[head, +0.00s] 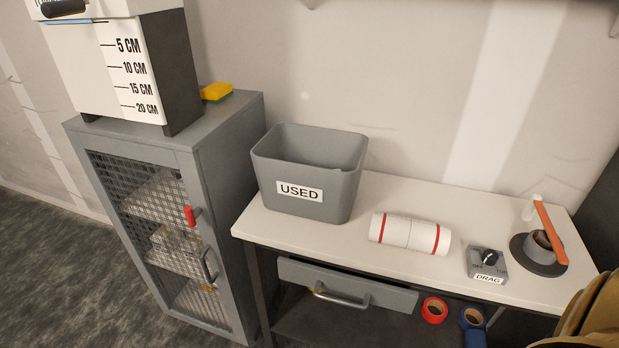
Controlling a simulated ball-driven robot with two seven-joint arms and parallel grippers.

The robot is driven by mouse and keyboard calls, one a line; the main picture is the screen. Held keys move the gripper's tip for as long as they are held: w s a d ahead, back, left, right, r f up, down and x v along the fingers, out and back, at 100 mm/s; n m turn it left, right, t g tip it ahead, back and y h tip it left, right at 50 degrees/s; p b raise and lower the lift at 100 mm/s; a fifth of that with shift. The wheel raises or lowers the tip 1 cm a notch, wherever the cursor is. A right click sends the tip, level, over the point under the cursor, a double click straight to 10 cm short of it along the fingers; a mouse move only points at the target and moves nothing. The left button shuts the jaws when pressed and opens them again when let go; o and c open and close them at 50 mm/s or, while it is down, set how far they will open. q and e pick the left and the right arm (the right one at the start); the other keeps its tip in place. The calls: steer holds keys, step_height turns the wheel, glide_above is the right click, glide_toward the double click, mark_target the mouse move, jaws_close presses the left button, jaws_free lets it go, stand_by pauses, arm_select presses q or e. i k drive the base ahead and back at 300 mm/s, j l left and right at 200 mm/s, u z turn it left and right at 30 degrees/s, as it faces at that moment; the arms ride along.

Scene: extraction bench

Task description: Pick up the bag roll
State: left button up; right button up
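The bag roll (410,234) is a white cylinder with a red band near each end. It lies on its side on the white bench top (340,242), to the right of the grey bin and left of the small grey box. Nothing touches it from above and its whole near side shows. Neither of my grippers shows in the head view.
A grey bin labelled USED (345,190) stands left of the roll. A grey DRAG knob box (486,263) and a dark round stand with an orange-handled tool (550,234) are to the right. Below are a drawer (390,295) and tape rolls. A mesh-door cabinet (232,130) stands left.

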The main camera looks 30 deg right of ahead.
mark_target(393, 230)
steer(key=z, duration=1.7)
